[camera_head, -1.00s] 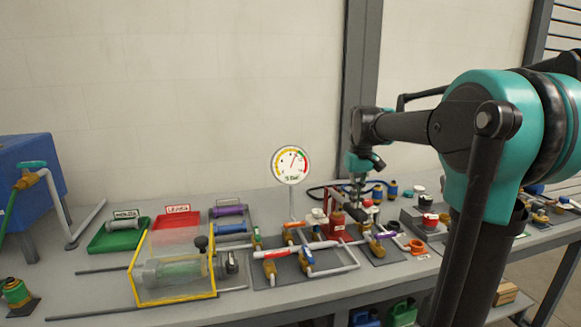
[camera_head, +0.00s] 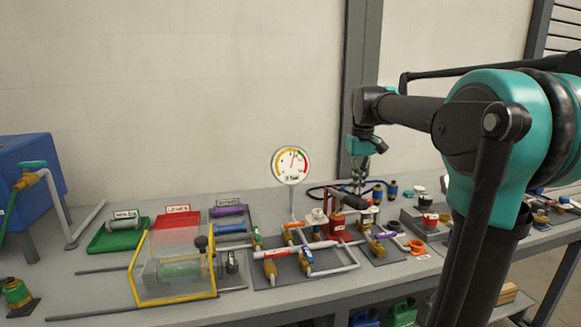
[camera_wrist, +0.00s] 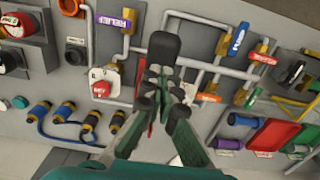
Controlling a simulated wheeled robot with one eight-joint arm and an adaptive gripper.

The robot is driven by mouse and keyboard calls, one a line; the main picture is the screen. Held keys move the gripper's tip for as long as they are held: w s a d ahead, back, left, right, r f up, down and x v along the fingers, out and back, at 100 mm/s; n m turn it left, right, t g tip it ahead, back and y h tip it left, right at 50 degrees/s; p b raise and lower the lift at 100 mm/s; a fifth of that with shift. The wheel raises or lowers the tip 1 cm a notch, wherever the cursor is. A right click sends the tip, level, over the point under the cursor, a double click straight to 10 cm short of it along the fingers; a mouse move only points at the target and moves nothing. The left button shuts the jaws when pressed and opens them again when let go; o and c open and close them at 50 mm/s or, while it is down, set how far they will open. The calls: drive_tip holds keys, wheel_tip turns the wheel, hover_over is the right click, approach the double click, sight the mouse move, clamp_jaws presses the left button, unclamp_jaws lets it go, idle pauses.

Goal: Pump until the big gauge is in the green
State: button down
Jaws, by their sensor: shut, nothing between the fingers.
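The big round gauge (camera_head: 291,165) stands on a post behind the pipework. Its needle points almost straight up, slightly right, close to the small green band at upper right; I cannot tell the exact reading. The red hand pump (camera_head: 337,221) stands right of the gauge, with a black lever handle (camera_head: 352,202) sticking out to the right. My gripper (camera_head: 360,187) is above the handle, shut and empty. In the wrist view the black handle grip (camera_wrist: 164,47) lies just beyond the fingertips of my gripper (camera_wrist: 162,82); whether they touch is unclear. The pump body is mostly hidden there.
Valves and pipes, including a purple-handled valve (camera_head: 385,236), crowd the bench around the pump. A clear yellow-framed guard (camera_head: 174,268) stands at left, near red (camera_head: 177,220) and green (camera_head: 105,239) trays. A red button box (camera_head: 428,202) is at right.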

drive_tip(key=shift+f, duration=0.1)
drive_tip(key=shift+f, duration=4.4)
drive_tip(key=shift+r, duration=4.55)
drive_tip(key=shift+r, duration=2.45)
drive_tip(key=shift+s, duration=0.1)
